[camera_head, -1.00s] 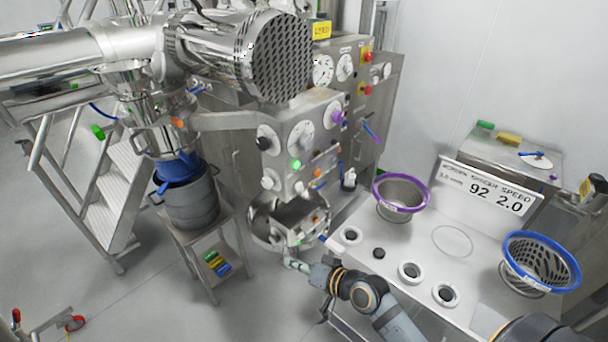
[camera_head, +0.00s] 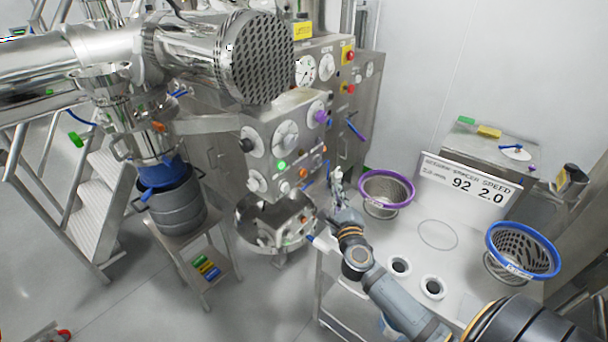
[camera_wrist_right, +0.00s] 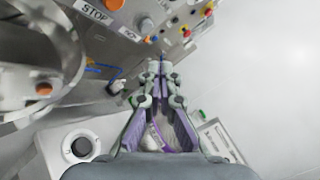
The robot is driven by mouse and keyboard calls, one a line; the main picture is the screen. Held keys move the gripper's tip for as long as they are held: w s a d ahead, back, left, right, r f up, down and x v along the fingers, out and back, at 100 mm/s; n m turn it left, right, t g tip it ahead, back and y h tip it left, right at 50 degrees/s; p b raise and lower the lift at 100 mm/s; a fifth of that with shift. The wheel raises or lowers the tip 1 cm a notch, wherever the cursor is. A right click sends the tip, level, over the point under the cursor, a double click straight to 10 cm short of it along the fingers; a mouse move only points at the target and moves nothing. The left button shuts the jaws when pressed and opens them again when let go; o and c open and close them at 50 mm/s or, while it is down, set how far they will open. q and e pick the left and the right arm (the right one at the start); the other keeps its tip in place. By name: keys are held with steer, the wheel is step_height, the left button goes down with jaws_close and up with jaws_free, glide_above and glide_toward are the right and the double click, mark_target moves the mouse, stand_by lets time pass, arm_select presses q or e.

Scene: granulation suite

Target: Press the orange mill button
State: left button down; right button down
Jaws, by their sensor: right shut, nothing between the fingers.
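In the head view, a round orange button (camera_head: 303,172) sits on the steel control panel, right of a lit green button (camera_head: 282,165). Another orange button (camera_head: 303,231) sits on the lower unit by the steel bowl; I cannot tell from labels which belongs to the mill. My left gripper is out of view.
A white-topped bench (camera_head: 360,237) lies under my right arm, with a purple-rimmed sieve basket (camera_head: 386,190), a blue-rimmed one (camera_head: 523,250) and a sign (camera_head: 470,186). The steel bowl (camera_head: 250,222) juts out below the panel. A bucket (camera_head: 178,208) stands on a small stand at the left.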

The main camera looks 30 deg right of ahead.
mark_target(303, 173)
steer(key=shift+w+a+b, duration=0.2)
steer(key=shift+w+a, duration=0.4)
steer(key=shift+w, duration=0.75)
steer(key=shift+w+a+b, duration=0.25)
steer(key=shift+w+a, duration=0.3)
steer(key=shift+w, duration=0.8)
steer(key=shift+w+a+b, duration=0.2)
steer(key=shift+w+a, duration=0.4)
steer(key=shift+w, duration=0.75)
steer(key=shift+w+a, duration=0.15)
steer(key=shift+w, duration=0.25)
steer(key=shift+w+a, duration=0.15)
steer(key=shift+w, duration=0.3)
steer(key=shift+s+r, duration=0.1)
steer(key=shift+s+d+p, duration=0.3)
steer(key=shift+s+p, duration=0.2)
steer(key=shift+s, duration=0.3)
